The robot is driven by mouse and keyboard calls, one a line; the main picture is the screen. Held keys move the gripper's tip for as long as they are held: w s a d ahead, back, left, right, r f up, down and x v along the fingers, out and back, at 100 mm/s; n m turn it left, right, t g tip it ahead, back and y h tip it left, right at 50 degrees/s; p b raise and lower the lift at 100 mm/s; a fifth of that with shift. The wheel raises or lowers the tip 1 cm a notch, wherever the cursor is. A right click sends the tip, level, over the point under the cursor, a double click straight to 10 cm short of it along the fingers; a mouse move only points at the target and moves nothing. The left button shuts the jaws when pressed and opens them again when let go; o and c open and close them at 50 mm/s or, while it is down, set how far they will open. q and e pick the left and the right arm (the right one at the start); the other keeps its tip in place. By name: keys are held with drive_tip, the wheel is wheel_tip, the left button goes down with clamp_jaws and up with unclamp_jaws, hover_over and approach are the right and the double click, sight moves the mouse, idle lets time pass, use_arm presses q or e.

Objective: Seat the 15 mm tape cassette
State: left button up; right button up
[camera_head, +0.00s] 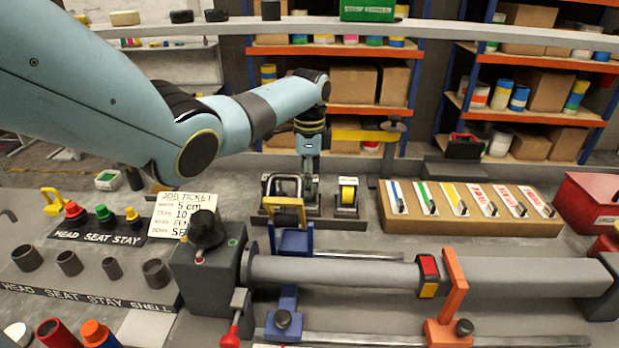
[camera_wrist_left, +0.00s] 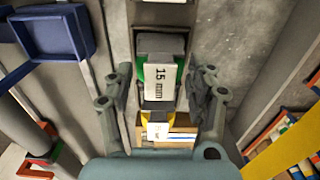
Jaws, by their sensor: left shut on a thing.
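In the left wrist view, the 15 mm tape cassette (camera_wrist_left: 160,48) is a dark and green block with a white "15 mm" label. My left gripper (camera_wrist_left: 164,88) is shut on it, with one finger on each side. In the head view my left gripper (camera_head: 309,190) points down at a dark rack (camera_head: 328,223) on the bench; the green cassette cannot be made out there. Another cassette with yellow tape (camera_head: 348,190) stands just right of the gripper, and a yellow cassette (camera_wrist_left: 158,117) also shows in the wrist view. My right gripper is not in view.
A metal hoop and yellow handle (camera_head: 284,203) stand just left of the gripper. The job ticket (camera_head: 180,212) is further left. A tray of coloured labelled strips (camera_head: 465,229) lies right.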

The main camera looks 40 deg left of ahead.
use_arm(q)
drive_tip(key=shift+f, duration=0.2)
idle(0.6)
drive_tip(key=o, duration=1.6)
drive_tip(key=shift+o, duration=0.2)
drive_tip(key=shift+r, duration=0.1)
wheel_tip(320, 180, up, 4)
drive_tip(key=p, duration=0.4)
drive_tip(key=shift+r, duration=0.1)
drive_tip(key=shift+r+p, duration=0.85)
drive_tip(key=shift+p, duration=0.1)
drive_tip(key=shift+w, duration=0.1)
